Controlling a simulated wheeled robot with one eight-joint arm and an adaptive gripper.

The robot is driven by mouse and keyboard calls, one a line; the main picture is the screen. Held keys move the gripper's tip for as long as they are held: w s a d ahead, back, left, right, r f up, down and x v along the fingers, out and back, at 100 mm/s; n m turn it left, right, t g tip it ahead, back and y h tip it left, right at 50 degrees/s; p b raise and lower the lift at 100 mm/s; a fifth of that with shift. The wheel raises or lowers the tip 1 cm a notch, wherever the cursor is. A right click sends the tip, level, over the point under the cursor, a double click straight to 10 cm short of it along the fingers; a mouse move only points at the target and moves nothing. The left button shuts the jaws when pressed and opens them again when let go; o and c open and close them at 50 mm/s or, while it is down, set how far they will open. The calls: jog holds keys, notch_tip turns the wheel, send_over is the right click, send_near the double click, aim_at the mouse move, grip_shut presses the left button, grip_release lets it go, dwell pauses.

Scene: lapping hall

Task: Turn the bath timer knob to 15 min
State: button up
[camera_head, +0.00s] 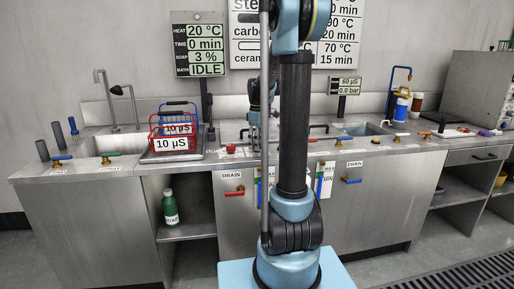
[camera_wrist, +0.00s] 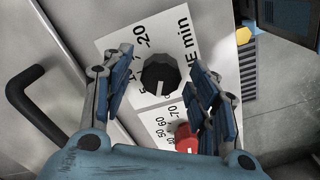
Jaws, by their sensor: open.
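The bath timer knob (camera_wrist: 160,73) is black and round, on a white dial plate (camera_wrist: 125,38) marked with "20" and "min". A pale mark on the knob's lower edge points down in the wrist view; the number there is partly hidden. My gripper (camera_wrist: 160,66) is open, one blue-padded finger on each side of the knob; I cannot tell whether either finger touches it. In the head view the knob is hidden behind my arm. The status sign (camera_head: 199,44) reads 20 °C, 0 min, 3 %, IDLE.
A red knob (camera_wrist: 186,138) on a second dial sits just below, close to my right finger. A black bar handle (camera_wrist: 38,105) is at left in the wrist view.

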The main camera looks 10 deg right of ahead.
jog(key=shift+f, duration=0.8)
jog(key=c, duration=1.1)
jog(key=shift+o, duration=0.2)
